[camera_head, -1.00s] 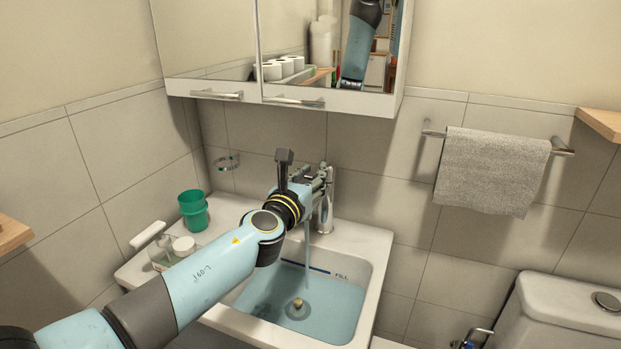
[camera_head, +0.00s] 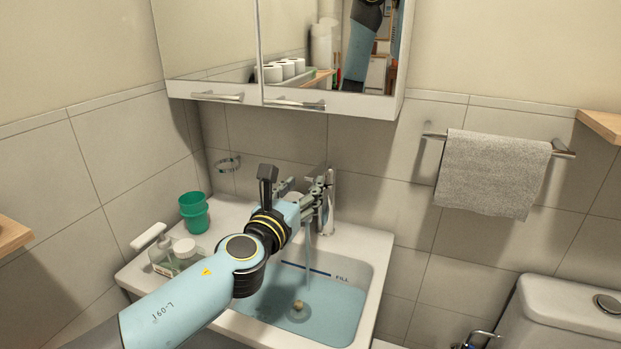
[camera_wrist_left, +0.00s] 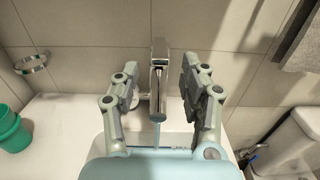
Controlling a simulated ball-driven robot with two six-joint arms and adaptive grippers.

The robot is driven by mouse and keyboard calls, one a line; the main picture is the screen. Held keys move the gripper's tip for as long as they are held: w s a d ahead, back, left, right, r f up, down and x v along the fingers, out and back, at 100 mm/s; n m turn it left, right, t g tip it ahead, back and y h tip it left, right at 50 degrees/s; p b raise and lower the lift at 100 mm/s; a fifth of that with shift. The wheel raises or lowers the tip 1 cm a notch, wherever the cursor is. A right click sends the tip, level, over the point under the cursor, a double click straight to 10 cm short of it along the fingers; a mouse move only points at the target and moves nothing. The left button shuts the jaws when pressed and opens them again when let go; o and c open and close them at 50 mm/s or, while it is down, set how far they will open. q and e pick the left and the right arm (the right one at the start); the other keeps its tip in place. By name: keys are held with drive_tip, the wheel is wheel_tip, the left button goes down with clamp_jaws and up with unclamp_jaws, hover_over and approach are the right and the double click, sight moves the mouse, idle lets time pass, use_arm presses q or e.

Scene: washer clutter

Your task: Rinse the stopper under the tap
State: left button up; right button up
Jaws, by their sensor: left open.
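The tap (camera_head: 330,205) stands at the back of the sink, and a stream of water falls from it. The basin (camera_head: 372,270) holds bluish water near the FILL line. A small brassy knob, apparently the stopper (camera_head: 298,304), shows under the water at the basin floor. My left gripper (camera_head: 316,196) is open and empty at the tap, high above the stopper. In the left wrist view its two fingers stand wide apart on either side of the tap (camera_wrist_left: 159,75); whether they touch it I cannot tell. My right gripper is not in view.
A mirrored cabinet (camera_head: 350,103) hangs above.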

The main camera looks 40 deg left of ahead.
use_arm(q)
drive_tip(key=v, duration=0.6)
drive_tip(key=shift+s, duration=0.1)
